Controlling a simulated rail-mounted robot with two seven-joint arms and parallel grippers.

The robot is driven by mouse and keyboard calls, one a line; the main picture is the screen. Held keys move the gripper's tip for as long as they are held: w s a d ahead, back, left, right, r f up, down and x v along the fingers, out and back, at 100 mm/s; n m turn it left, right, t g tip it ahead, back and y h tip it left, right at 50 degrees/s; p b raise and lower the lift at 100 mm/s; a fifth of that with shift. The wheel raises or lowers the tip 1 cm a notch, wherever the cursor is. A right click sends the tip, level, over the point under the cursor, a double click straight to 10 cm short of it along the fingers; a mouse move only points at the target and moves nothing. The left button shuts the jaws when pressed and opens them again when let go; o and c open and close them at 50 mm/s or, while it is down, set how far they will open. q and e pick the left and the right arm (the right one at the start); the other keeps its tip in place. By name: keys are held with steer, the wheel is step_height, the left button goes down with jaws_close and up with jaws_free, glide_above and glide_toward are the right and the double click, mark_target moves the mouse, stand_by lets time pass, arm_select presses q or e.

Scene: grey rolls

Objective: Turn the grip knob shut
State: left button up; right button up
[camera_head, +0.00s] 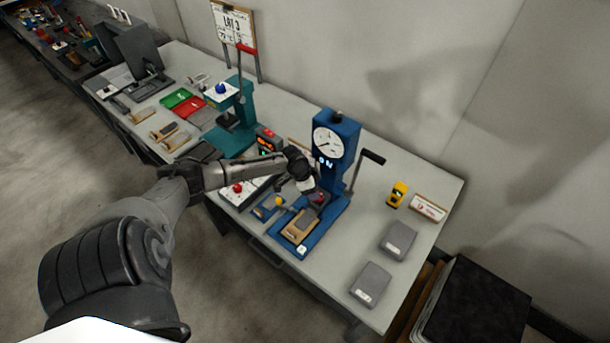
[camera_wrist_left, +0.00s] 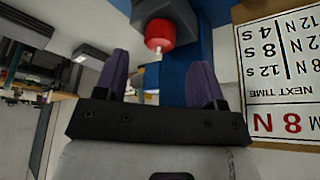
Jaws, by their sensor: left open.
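A blue test stand (camera_head: 335,145) with a round white dial stands on the grey bench, with a crank handle (camera_head: 371,158) on its right side. A red knob (camera_head: 318,198) sits low on this stand, just beside my left gripper (camera_head: 308,188). In the left wrist view the red knob (camera_wrist_left: 160,33) hangs under a dark block, with a small pale pin at its tip. My left gripper (camera_wrist_left: 161,62) is open there, its two purple fingers apart and the knob in line with the gap between them. Whether the fingers reach around the knob is unclear. My right gripper is not in view.
A tan block (camera_head: 299,226) lies on the blue base. A printed card (camera_wrist_left: 280,70) is close to the right finger. A teal press (camera_head: 236,115) stands to the left. Grey boxes (camera_head: 398,241) and a yellow device (camera_head: 397,194) are on the right.

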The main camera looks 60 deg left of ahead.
arm_select(q)
steer(key=v, duration=0.9)
steer(key=shift+r, duration=0.2)
stand_by(0.3)
